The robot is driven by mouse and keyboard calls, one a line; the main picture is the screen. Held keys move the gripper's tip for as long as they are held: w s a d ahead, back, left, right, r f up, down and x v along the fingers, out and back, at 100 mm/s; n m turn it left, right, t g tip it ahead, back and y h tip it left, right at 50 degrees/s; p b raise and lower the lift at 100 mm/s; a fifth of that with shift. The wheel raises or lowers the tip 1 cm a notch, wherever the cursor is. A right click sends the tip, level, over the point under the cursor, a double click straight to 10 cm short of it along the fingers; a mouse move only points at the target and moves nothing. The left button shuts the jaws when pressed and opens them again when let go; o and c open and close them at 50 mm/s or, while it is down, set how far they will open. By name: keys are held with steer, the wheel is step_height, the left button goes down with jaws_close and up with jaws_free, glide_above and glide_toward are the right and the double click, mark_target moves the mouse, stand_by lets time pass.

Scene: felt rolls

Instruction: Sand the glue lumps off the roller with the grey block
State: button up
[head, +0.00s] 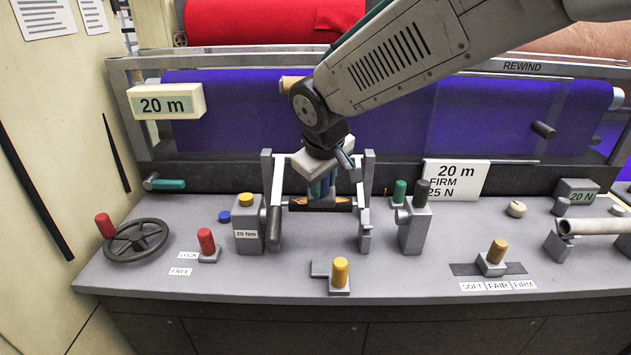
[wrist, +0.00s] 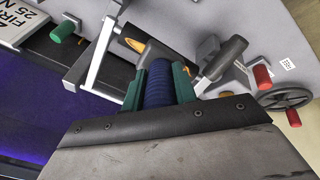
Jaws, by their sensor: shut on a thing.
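The roller (head: 294,207) is a short black cylinder between two grey side brackets on the bench. Orange-yellow glue lumps (head: 345,204) show at both sides of my gripper in the head view; lumps (wrist: 133,43) also show on it in the wrist view. My gripper (head: 323,188) points down right over the roller's middle. The roller's middle is hidden.
A grey block-shaped housing (head: 249,230) with a yellow knob stands left of the roller, and a post (head: 415,222) with a dark knob stands right. A handwheel (head: 137,240) is at far left. A yellow-knobbed lever (head: 340,274) stands in front. Purple felt (head: 230,115) hangs behind.

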steer(key=shift+d, duration=0.75)
steer(key=shift+d, duration=0.15)
steer(key=shift+s+d+f, duration=0.1)
steer(key=shift+d+f, duration=0.1)
steer(key=shift+d, duration=1.2)
steer(key=shift+d, duration=0.1)
steer(key=shift+r, duration=0.1)
steer(key=shift+s+r, duration=0.25)
steer(key=shift+r, duration=0.45)
